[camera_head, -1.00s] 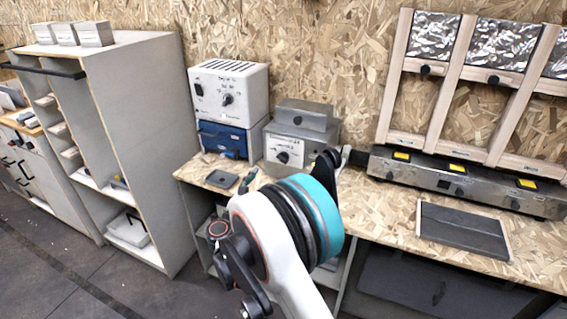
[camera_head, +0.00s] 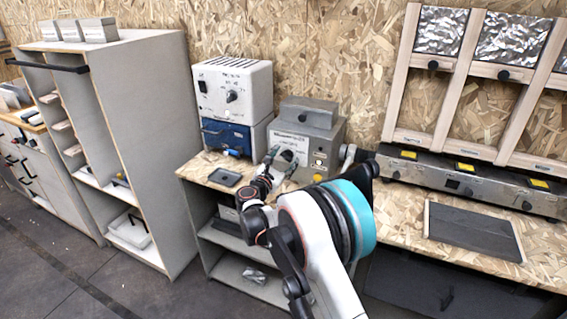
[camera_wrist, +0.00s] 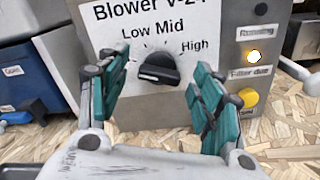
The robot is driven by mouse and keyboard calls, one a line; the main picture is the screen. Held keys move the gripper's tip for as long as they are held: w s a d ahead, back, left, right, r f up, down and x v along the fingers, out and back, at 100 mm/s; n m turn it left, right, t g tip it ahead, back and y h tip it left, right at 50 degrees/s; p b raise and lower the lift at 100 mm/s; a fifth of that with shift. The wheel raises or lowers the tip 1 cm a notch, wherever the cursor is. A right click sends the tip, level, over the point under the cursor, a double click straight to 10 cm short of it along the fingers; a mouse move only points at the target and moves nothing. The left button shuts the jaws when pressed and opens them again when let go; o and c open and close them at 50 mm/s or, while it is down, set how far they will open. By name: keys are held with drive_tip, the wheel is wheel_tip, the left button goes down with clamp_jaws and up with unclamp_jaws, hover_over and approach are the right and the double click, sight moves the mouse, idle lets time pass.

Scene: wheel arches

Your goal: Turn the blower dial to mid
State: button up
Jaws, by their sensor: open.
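The blower (camera_head: 318,135) is a grey metal box on the bench in the head view. In the wrist view its white label (camera_wrist: 130,22) reads Blower, with Low, Mid and High around a black dial (camera_wrist: 158,70). The dial's grip lies slanted, and I cannot tell which mark it points to. My gripper (camera_wrist: 157,72) is open, with one teal finger on each side of the dial in the picture. Any contact with the dial is not clear. In the head view my gripper (camera_head: 272,158) is in front of the blower and hides its dial.
A lit lamp (camera_wrist: 254,57) and a yellow button (camera_wrist: 248,98) are right of the dial. A white box with a knob (camera_head: 233,90) on a blue box (camera_head: 226,136) stands left of the blower. A dark flat tray (camera_head: 224,177) lies on the bench.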

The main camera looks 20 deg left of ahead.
drive_tip(key=shift+w, duration=0.1)
drive_tip(key=c, duration=1.1)
drive_tip(key=shift+o, duration=0.2)
drive_tip(key=shift+m, duration=0.4)
drive_tip(key=m, duration=0.3)
drive_tip(key=shift+d+m, duration=0.1)
drive_tip(key=shift+m, duration=0.2)
drive_tip(key=m, duration=0.4)
drive_tip(key=shift+d+f+m, duration=0.1)
drive_tip(key=shift+f+m, duration=0.05)
drive_tip(key=shift+m, duration=0.15)
drive_tip(key=m, duration=0.4)
drive_tip(key=shift+f, duration=0.15)
drive_tip(key=m, duration=0.4)
drive_tip(key=shift+f+m, duration=0.1)
drive_tip(key=shift+m, duration=0.2)
drive_tip(key=shift+m+b, duration=0.3)
